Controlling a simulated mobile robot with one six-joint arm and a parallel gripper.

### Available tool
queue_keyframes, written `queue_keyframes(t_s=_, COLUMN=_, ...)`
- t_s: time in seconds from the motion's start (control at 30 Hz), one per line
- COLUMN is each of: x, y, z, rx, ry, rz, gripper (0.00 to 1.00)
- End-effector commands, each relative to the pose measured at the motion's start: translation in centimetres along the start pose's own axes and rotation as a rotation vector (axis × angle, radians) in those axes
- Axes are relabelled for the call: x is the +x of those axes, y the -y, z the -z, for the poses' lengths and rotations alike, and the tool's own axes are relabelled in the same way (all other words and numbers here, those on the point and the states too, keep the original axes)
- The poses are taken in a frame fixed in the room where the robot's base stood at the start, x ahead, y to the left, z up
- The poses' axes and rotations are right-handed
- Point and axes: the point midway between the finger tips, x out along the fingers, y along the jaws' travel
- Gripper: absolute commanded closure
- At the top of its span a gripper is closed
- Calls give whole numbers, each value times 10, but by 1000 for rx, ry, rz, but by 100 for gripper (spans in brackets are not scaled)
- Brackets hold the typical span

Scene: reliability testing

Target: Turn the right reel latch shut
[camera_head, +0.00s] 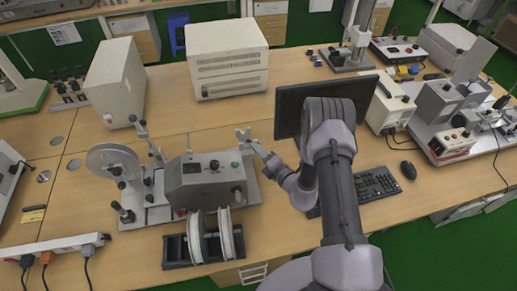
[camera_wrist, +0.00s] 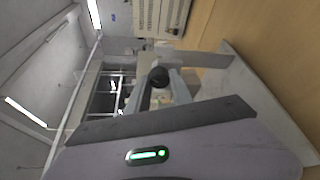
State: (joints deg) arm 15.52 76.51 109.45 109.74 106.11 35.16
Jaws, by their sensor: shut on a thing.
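The reel machine, a grey box (camera_head: 205,180) on a pale base, stands on the wooden bench left of centre in the head view. A white reel (camera_head: 112,160) is on its left side. My gripper (camera_head: 254,146) reaches in from the right to the machine's upper right corner, at the right reel latch (camera_head: 242,134). The latch is small and partly covered there, so its angle is hard to tell. In the wrist view the latch's round black knob (camera_wrist: 158,76) shows just beyond my dark finger. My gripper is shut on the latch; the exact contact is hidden.
A black rack with two white reels (camera_head: 210,238) stands in front of the machine. A monitor (camera_head: 292,108), keyboard (camera_head: 374,184) and mouse (camera_head: 408,170) are to the right, close to my arm. A beige cabinet (camera_head: 228,60) stands behind. The bench between cabinet and machine is clear.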

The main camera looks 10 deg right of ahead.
Motion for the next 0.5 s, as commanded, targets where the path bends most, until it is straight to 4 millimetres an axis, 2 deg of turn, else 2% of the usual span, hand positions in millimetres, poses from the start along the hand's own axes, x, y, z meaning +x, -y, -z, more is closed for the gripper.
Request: queue_keyframes(t_s=0.5, x=0, y=-4, z=0, rx=-412, ry=1, rz=170, gripper=100)
